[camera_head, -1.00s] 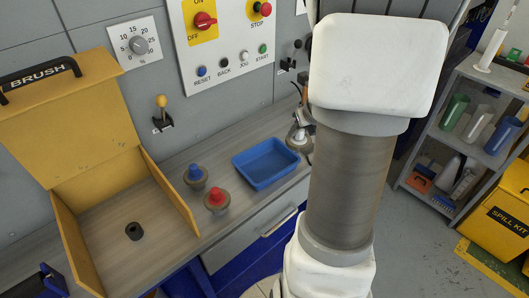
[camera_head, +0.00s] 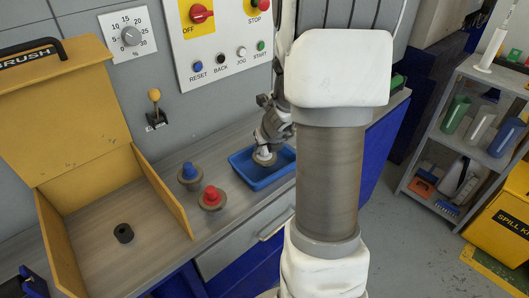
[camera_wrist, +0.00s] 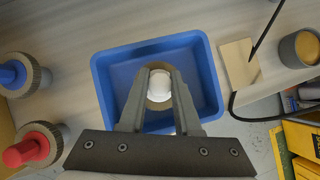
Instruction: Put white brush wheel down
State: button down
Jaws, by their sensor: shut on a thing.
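The white brush wheel (camera_head: 264,157) has a white hub and a brownish bristle ring. My gripper (camera_head: 268,140) is shut on its hub. In the wrist view the white hub (camera_wrist: 159,84) sits between the two fingers (camera_wrist: 159,92). The wheel is over the blue tray (camera_head: 262,185), inside its outline; the tray rim also shows in the wrist view (camera_wrist: 100,75). I cannot tell whether the wheel touches the tray floor. No other thing shows in the tray.
A blue-hubbed wheel (camera_head: 189,175) and a red-hubbed wheel (camera_head: 212,198) stand left of the tray. The open yellow BRUSH box (camera_head: 170,205) holds a dark ring (camera_head: 123,233). In the wrist view, a flat square (camera_wrist: 240,64) and a round container (camera_wrist: 300,48) lie right.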

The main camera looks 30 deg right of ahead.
jog(key=shift+f, duration=0.15)
jog(key=c, duration=0.6)
grip_release()
jog(key=p+v, duration=0.7)
jog(key=v, duration=0.5)
